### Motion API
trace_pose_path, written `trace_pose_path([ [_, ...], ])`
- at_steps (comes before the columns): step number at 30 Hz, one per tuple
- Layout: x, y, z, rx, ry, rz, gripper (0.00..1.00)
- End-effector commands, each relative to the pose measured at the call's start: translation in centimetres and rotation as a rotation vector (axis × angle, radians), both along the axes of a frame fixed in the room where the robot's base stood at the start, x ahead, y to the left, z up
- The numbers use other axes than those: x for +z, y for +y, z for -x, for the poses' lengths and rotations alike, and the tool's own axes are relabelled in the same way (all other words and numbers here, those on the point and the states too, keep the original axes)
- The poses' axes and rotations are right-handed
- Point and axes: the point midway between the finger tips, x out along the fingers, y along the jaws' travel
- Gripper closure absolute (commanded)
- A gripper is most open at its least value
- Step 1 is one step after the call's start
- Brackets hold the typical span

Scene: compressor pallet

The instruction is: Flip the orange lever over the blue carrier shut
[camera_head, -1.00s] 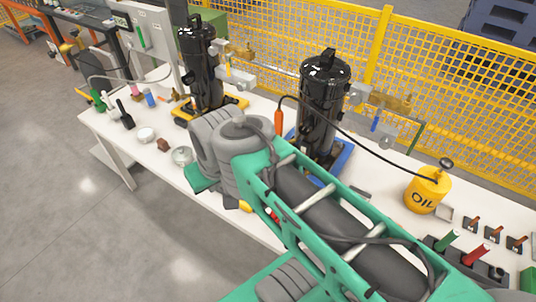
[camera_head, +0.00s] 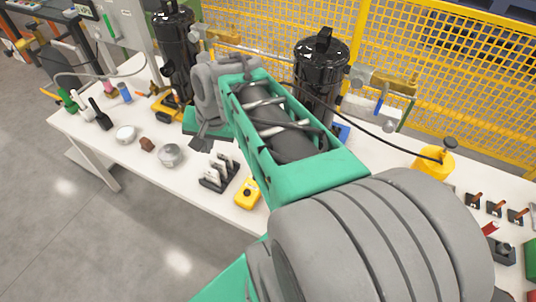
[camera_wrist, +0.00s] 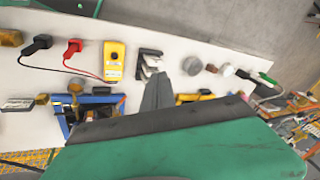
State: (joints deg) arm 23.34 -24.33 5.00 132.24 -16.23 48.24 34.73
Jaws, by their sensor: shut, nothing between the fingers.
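The blue carrier (camera_head: 342,131) shows only as a small corner under the right black compressor (camera_head: 320,72) in the head view. My arm hides the rest of it, and I cannot make out the orange lever there. In the wrist view the blue carrier (camera_wrist: 101,99) lies left of my fingers, partly covered by my green arm part.
The left black compressor (camera_head: 174,50) stands on a yellow carrier (camera_head: 165,108). A yellow meter (camera_head: 248,193) and a dark rack (camera_head: 219,174) are near the table's front edge. A yellow oil can (camera_head: 434,164) stands at right. A yellow fence (camera_head: 440,70) runs behind.

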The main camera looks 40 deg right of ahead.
Motion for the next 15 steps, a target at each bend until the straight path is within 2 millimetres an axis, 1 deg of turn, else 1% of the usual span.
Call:
trace_pose_path([
  [1, -2.8, -3.6, -0.6, -0.223, 0.023, -0.106, 1.0],
  [2, -3.7, -5.5, -0.9, -0.357, 0.028, -0.176, 1.0],
  [3, -4.9, -8.2, -1.0, -0.536, 0.034, -0.271, 1.0],
  [5, -6.8, -12.3, -0.7, -0.802, 0.042, -0.423, 1.0],
  [6, -8.1, -15.1, -0.1, -0.977, 0.047, -0.529, 1.0],
  [8, -9.9, -19.0, 1.4, -1.226, 0.05, -0.69, 1.0],
  [9, -10.9, -21.4, 2.6, -1.376, 0.053, -0.797, 1.0],
  [12, -12.8, -25.8, 5.7, -1.667, 0.058, -1.03, 1.0],
  [15, -13.6, -28.3, 7.9, -1.832, 0.062, -1.185, 1.0],
])
